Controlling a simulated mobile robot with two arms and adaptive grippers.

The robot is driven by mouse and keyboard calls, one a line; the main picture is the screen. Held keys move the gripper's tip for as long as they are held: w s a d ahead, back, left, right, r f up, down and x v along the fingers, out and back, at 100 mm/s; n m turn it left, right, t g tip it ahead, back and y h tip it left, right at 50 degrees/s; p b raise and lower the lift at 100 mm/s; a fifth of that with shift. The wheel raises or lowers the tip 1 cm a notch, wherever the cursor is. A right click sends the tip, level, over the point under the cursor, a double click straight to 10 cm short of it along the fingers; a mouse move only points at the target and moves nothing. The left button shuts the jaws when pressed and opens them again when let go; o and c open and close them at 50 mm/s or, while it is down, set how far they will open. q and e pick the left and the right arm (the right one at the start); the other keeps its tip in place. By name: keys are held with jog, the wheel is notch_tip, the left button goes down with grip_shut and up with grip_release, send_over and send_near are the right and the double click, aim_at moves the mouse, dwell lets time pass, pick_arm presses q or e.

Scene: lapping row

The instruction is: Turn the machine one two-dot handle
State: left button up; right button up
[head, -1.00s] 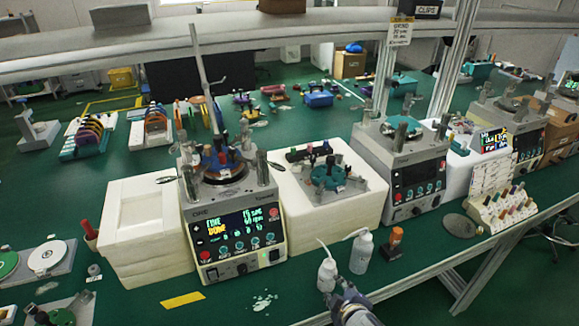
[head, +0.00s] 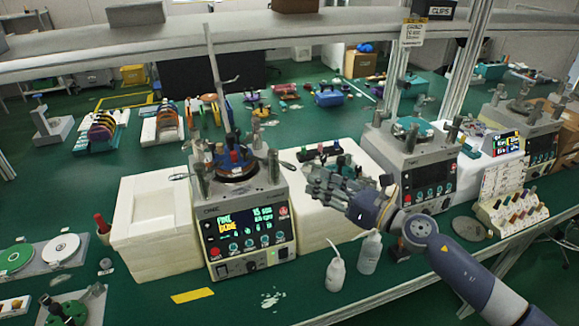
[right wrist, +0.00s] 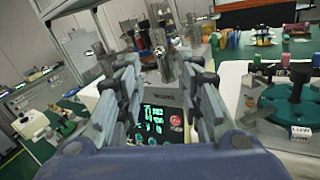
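Machine one (head: 242,225) is the grey-and-white lapping machine at centre left, its screen showing "FINE" and "DONE". Metal upright posts, including a front right one (head: 273,167), surround its round plate, which carries coloured pieces. I cannot make out dot marks on any handle. My right gripper (head: 312,180) is open and empty, to the right of the machine, apart from it, with fingers pointing left. In the right wrist view, its spread fingers (right wrist: 163,80) frame the lit panel (right wrist: 155,124), with metal posts (right wrist: 160,42) beyond. My left gripper is not in view.
White foam blocks (head: 140,257) stand left of machine one. Two white bottles (head: 336,271) stand at the bench front. A second machine (head: 415,165) stands to the right, with a rack of coloured pieces (head: 510,214) beyond. Bench in front of machine one is mostly clear.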

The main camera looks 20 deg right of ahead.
aim_at(293, 168)
jog(key=p+x, duration=0.3)
jog(key=x, duration=0.6)
jog(key=shift+w+a, duration=0.1)
jog(key=shift+w, duration=0.15)
jog(key=shift+w+a, duration=0.4)
jog(key=shift+w, duration=0.15)
jog(key=shift+c, duration=0.3)
grip_shut()
